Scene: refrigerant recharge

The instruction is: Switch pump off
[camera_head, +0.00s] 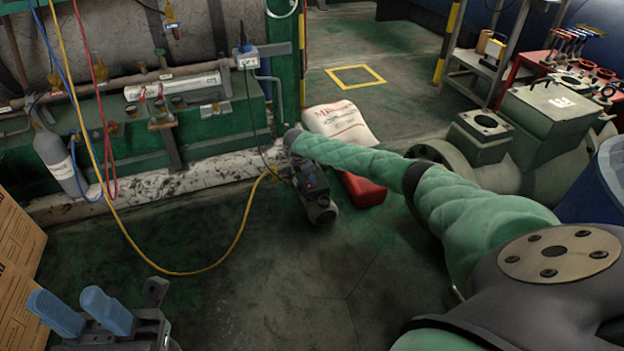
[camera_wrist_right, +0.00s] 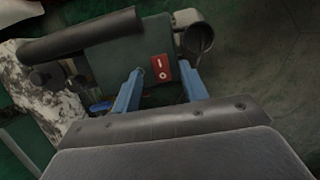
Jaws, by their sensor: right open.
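In the right wrist view the pump (camera_wrist_right: 110,62) has a dark green body, a black cylindrical bar on its left and a round dark part at the upper right. Its red rocker switch (camera_wrist_right: 162,68) carries white I and O marks. My right gripper (camera_wrist_right: 163,74) is open and empty, with one blue finger on each side of the switch's lower end. I cannot tell whether they touch the pump. In the head view my right arm reaches across to a dark unit on the floor; its gripper fingers are hidden there. My left gripper (camera_head: 68,302) is open and empty at the lower left.
A yellow hose (camera_head: 222,262) loops over the floor to the dark unit. A white bag (camera_head: 340,122) and a red object (camera_head: 363,190) lie beyond it. A grey cylinder (camera_head: 58,158) and cardboard boxes (camera_head: 18,265) stand at the left. The floor in the lower middle is clear.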

